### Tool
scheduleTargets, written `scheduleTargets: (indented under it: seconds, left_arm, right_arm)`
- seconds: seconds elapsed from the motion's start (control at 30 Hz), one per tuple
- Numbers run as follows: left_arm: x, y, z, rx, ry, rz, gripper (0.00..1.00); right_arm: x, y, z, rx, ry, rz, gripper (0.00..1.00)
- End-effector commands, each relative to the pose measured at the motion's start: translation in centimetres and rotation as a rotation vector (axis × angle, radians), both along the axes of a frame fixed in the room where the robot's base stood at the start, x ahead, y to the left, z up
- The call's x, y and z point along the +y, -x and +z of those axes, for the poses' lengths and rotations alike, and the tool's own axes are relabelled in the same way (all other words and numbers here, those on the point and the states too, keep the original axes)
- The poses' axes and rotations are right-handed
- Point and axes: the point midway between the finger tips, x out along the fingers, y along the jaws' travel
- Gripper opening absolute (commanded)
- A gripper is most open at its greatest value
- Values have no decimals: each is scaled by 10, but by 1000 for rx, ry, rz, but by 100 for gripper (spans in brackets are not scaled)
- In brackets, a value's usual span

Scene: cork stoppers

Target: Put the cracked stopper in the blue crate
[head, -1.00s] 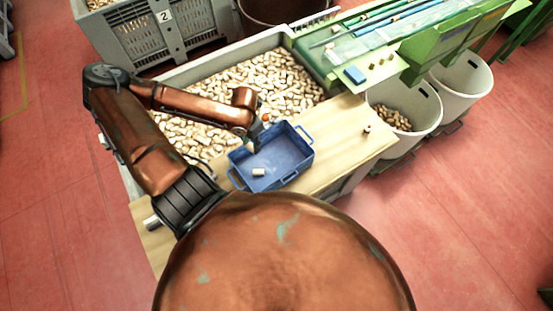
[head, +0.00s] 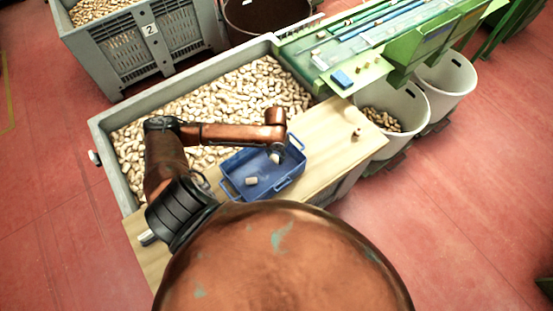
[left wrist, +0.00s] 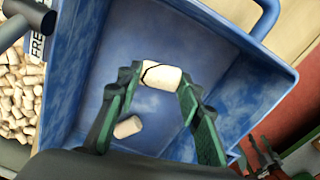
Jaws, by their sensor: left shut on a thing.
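The cracked stopper (left wrist: 161,75), pale with a dark crack line near its left end, is between the green-padded fingers of my left gripper (left wrist: 158,82) in the left wrist view. In the head view my left gripper (head: 277,149) is over the right part of the blue crate (head: 270,180), shut on the stopper (head: 274,158). The crate (left wrist: 232,62) fills much of the wrist view below the held stopper. Another stopper (head: 251,181) lies on the crate floor; it also shows in the wrist view (left wrist: 128,126).
The crate stands on a wooden board (head: 325,150) beside a grey bin (head: 108,158) full of stoppers. A stopper (head: 357,133) is on the board's right end. White buckets (head: 412,125) and a green sorting machine (head: 345,60) stand to the right.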

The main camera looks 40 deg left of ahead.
Motion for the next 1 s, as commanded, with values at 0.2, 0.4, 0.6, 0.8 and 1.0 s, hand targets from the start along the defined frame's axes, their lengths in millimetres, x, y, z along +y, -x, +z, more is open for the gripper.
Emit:
scheduleTargets:
  seconds: [0.2, 0.4, 0.6, 0.8, 1.0]
  left_arm:
    - [-3, -3, -26, 2, 2, 1, 25]
    - [-2, -4, -35, -1, -1, 0, 25]
    - [-2, -4, -37, -1, -1, 0, 25]
    - [-2, -3, -38, -1, 0, 0, 44]
    - [-2, -3, -38, -1, -1, 0, 51]
  right_arm:
    - [4, 0, -1, 0, -4, -2, 51]
    - [5, 1, -1, 1, -5, -2, 51]
    - [4, 1, -1, 1, -4, -2, 51]
    - [3, 1, -1, 1, -4, -2, 51]
    - [2, 2, -1, 2, -2, -1, 51]
